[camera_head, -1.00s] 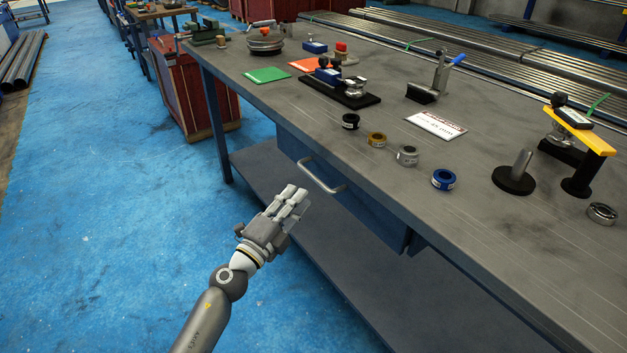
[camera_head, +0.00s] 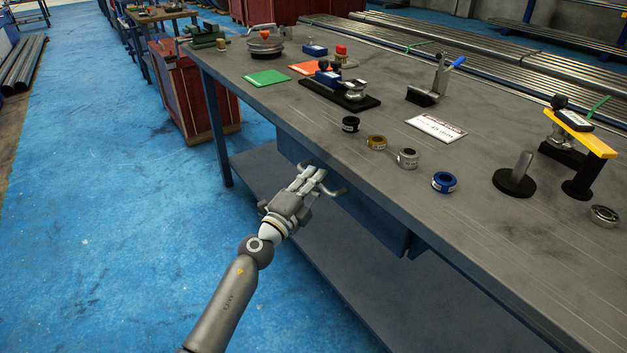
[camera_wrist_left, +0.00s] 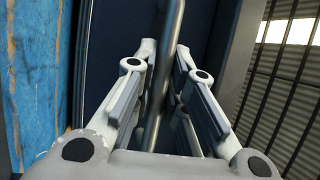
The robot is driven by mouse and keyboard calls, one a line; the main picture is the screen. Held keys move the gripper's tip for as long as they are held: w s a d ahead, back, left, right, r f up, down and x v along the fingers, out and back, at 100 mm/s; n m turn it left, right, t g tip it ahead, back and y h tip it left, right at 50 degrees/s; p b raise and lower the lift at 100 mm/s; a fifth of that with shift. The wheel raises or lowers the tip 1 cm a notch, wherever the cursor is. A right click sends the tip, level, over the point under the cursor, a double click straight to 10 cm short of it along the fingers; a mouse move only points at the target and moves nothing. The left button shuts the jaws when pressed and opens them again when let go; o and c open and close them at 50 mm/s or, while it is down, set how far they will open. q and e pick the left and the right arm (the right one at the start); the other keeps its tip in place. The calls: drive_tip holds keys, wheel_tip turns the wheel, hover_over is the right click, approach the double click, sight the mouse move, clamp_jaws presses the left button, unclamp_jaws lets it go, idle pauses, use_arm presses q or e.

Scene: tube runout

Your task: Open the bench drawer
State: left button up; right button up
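The blue bench drawer (camera_head: 375,217) sits under the grey bench top and looks closed. Its metal bar handle (camera_head: 339,191) is partly hidden by my left gripper (camera_head: 313,174). In the left wrist view the handle bar (camera_wrist_left: 166,75) runs between the two fingers of the left gripper (camera_wrist_left: 166,52). The fingers stand apart on either side of the bar, with a gap to it. The dark blue drawer front (camera_wrist_left: 112,45) lies beyond the fingertips. My right gripper is in neither view.
The bench top (camera_head: 310,115) carries several collars, a white card (camera_head: 436,128), a black stand (camera_head: 514,180) and a yellow-armed device (camera_head: 580,133). A lower shelf (camera_head: 330,265) lies beneath the drawer. Blue floor (camera_head: 120,220) to the left is clear. A red crate (camera_head: 190,88) stands beyond the bench.

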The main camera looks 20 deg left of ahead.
use_arm(q)
clamp_jaws()
